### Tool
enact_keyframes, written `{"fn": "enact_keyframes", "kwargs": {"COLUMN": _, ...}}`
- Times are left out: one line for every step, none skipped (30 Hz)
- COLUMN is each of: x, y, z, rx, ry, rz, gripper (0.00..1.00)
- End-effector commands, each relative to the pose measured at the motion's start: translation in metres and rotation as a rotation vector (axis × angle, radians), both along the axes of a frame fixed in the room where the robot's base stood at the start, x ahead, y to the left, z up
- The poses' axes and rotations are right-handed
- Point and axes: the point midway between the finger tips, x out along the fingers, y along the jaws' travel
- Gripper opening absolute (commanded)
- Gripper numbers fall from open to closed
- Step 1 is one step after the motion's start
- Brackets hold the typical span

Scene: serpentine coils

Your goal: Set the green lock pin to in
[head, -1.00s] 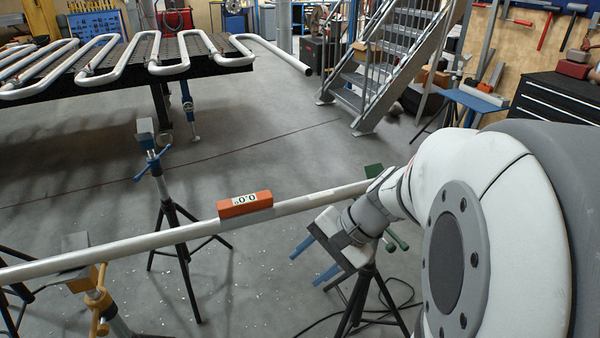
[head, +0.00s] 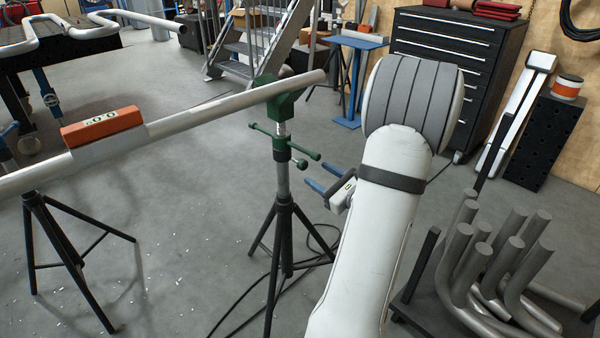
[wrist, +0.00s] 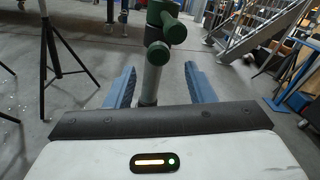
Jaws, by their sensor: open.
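The green stand head (head: 284,104) holds up the right end of a long grey pipe (head: 205,116). Below it is a green crossbar handle with knobbed ends. A small green knob (head: 301,163), which looks like the lock pin, sticks out from the grey post just under the bar. How deep the pin sits cannot be told. My gripper (head: 317,173) is just right of the post, blue fingers apart and empty. In the wrist view, the open fingers (wrist: 160,70) lie on either side of the grey post, with a green knob (wrist: 155,54) between and above their tips.
An orange level (head: 102,127) reading 0.0 sits on the pipe. The black tripod legs (head: 285,235) and a cable are below. A rack of bent grey pipes (head: 490,255) stands at the right. A black drawer cabinet (head: 450,70) and blue table (head: 355,42) are behind.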

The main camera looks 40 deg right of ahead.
Motion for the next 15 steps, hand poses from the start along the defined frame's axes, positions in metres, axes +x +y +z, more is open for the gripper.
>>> {"fn": "enact_keyframes", "kwargs": {"x": 0.008, "y": 0.002, "z": 0.000, "rx": -0.001, "ry": -0.001, "rz": 0.005, "gripper": 0.49}}
{"fn": "enact_keyframes", "kwargs": {"x": 0.013, "y": 0.003, "z": 0.000, "rx": -0.001, "ry": -0.002, "rz": 0.006, "gripper": 0.49}}
{"fn": "enact_keyframes", "kwargs": {"x": 0.020, "y": 0.004, "z": 0.000, "rx": -0.001, "ry": -0.001, "rz": 0.008, "gripper": 0.49}}
{"fn": "enact_keyframes", "kwargs": {"x": 0.025, "y": 0.004, "z": -0.001, "rx": -0.001, "ry": 0.000, "rz": 0.006, "gripper": 0.49}}
{"fn": "enact_keyframes", "kwargs": {"x": 0.030, "y": 0.004, "z": -0.001, "rx": -0.002, "ry": 0.000, "rz": 0.007, "gripper": 0.49}}
{"fn": "enact_keyframes", "kwargs": {"x": 0.037, "y": 0.005, "z": -0.001, "rx": -0.002, "ry": -0.001, "rz": 0.009, "gripper": 0.49}}
{"fn": "enact_keyframes", "kwargs": {"x": 0.041, "y": 0.005, "z": 0.000, "rx": -0.002, "ry": -0.001, "rz": 0.008, "gripper": 0.49}}
{"fn": "enact_keyframes", "kwargs": {"x": 0.046, "y": 0.006, "z": 0.000, "rx": -0.002, "ry": -0.001, "rz": 0.009, "gripper": 0.49}}
{"fn": "enact_keyframes", "kwargs": {"x": 0.051, "y": 0.006, "z": -0.001, "rx": -0.002, "ry": 0.001, "rz": 0.007, "gripper": 0.49}}
{"fn": "enact_keyframes", "kwargs": {"x": 0.055, "y": 0.006, "z": 0.000, "rx": -0.002, "ry": -0.001, "rz": 0.006, "gripper": 0.49}}
{"fn": "enact_keyframes", "kwargs": {"x": 0.058, "y": 0.007, "z": 0.000, "rx": -0.002, "ry": 0.000, "rz": 0.007, "gripper": 0.49}}
{"fn": "enact_keyframes", "kwargs": {"x": 0.062, "y": 0.007, "z": 0.000, "rx": -0.002, "ry": 0.000, "rz": 0.007, "gripper": 0.49}}
{"fn": "enact_keyframes", "kwargs": {"x": 0.064, "y": 0.007, "z": 0.000, "rx": -0.001, "ry": 0.000, "rz": 0.007, "gripper": 0.49}}
{"fn": "enact_keyframes", "kwargs": {"x": 0.066, "y": 0.007, "z": 0.000, "rx": -0.001, "ry": 0.001, "rz": 0.006, "gripper": 0.49}}
{"fn": "enact_keyframes", "kwargs": {"x": 0.067, "y": 0.007, "z": 0.000, "rx": -0.001, "ry": 0.001, "rz": 0.006, "gripper": 0.49}}
